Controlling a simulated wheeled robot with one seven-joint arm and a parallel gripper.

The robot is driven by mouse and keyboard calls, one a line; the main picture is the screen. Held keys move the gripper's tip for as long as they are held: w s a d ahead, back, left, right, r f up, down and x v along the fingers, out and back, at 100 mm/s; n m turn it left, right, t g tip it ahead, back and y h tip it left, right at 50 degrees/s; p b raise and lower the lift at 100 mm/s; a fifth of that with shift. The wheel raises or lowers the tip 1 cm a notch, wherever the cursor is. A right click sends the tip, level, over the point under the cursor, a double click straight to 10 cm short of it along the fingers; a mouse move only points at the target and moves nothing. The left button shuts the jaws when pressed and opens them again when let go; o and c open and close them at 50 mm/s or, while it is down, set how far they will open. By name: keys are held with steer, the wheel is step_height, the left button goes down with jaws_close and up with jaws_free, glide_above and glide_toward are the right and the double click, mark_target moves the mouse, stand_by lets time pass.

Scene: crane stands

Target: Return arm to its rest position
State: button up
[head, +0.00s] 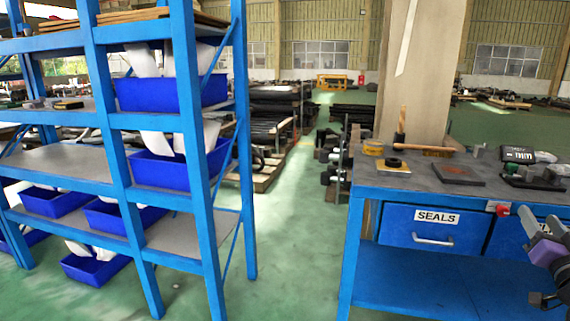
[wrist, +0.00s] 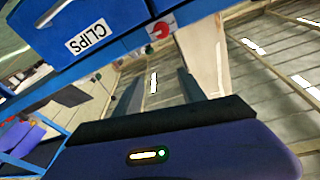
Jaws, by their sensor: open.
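My gripper (head: 545,297) is at the lower right edge of the head view, in front of the blue workbench (head: 400,187), with my purple wrist part just above it. Part of my arm is cut off by the picture edge. In the wrist view, the two grey fingers of my gripper (wrist: 157,93) stand apart with nothing between them. A blue drawer labelled CLIPS (wrist: 85,38) is beyond them at the upper left.
The SEALS drawer (head: 398,232) is shut. A blue shelf rack (head: 205,170) with blue bins stands left. The green aisle (head: 290,260) between is clear.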

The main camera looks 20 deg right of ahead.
steer(key=s+a+f+n+t+y, duration=0.1)
steer(key=s+a+f+n, duration=0.3)
steer(key=a, duration=0.6)
steer(key=s+a+f+m+y, duration=0.1)
steer(key=s+a+f+y, duration=0.1)
steer(key=a+f, duration=0.6)
steer(key=s+a+f+n+t+y, duration=0.1)
steer(key=s+a+f+n, duration=0.15)
steer(key=a, duration=0.95)
steer(key=s+a+f+n+g+y, duration=0.1)
steer(key=s+a+f+n+y, duration=0.2)
steer(key=s+a, duration=0.6)
steer(key=s+a+f+n+g+y, duration=0.1)
steer(key=s+a+f+n+y, duration=0.15)
steer(key=s+a+y, duration=0.55)
step_height(320, 180, up, 20)
steer(key=s+a+h+p, duration=0.1)
steer(key=a+h+p, duration=0.1)
steer(key=p, duration=1.8)
steer(key=shift+s+f, duration=0.2)
steer(key=shift+a, duration=0.1)
